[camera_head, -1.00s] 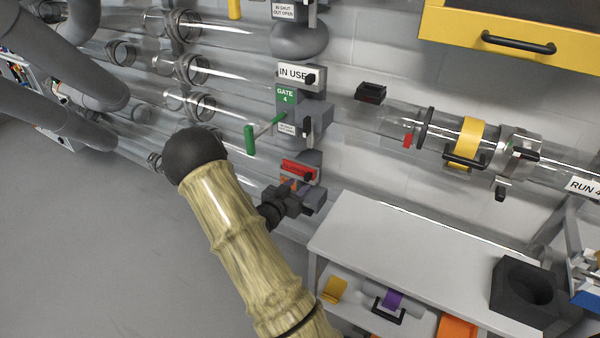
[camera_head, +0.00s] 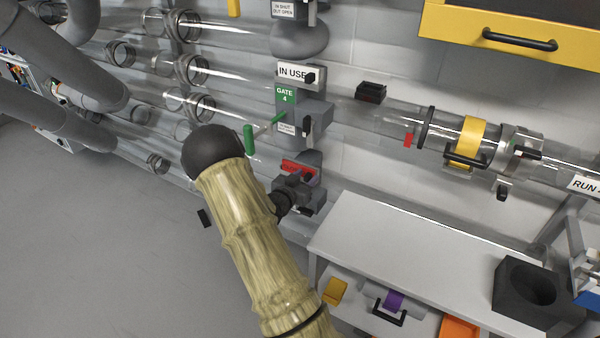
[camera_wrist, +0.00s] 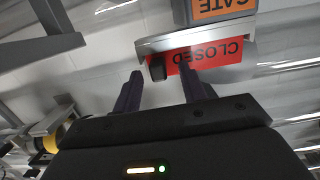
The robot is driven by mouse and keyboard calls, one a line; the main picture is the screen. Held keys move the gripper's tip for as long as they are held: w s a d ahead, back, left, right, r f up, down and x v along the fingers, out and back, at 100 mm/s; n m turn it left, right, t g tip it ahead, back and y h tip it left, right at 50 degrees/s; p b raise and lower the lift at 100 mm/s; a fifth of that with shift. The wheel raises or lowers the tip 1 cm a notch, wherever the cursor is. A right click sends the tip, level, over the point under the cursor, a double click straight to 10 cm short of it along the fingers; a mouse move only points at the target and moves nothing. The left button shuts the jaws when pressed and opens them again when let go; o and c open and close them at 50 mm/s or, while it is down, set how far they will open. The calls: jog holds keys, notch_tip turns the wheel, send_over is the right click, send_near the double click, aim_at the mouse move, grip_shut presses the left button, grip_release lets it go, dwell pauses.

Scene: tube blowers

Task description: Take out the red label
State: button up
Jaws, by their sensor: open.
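The red label (camera_head: 299,167) sits in a grey holder on the lower gate unit, below the green gate 4 plate. In the wrist view the red label (camera_wrist: 222,54) reads CLOSED upside down, with a black knob (camera_wrist: 157,68) at its left end. My gripper (camera_head: 294,187) is just below the label in the head view. In the wrist view my gripper (camera_wrist: 160,80) is open, its two dark fingers pointing at the label. The knob shows between the fingertips; I cannot tell if they touch it. The fingers hold nothing.
Clear tubes (camera_head: 380,118) run along the wall. A white bench (camera_head: 400,240) stands at right. An orange GATE plate (camera_wrist: 222,8) adjoins the label.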

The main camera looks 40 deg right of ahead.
jog(key=shift+c, duration=0.2)
grip_shut()
jog(key=shift+r, duration=0.55)
jog(key=p+v, duration=0.3)
jog(key=v, duration=1.5)
jog(key=shift+s+f, duration=0.2)
jog(key=shift+f, duration=0.05)
jog(key=shift+a, duration=0.1)
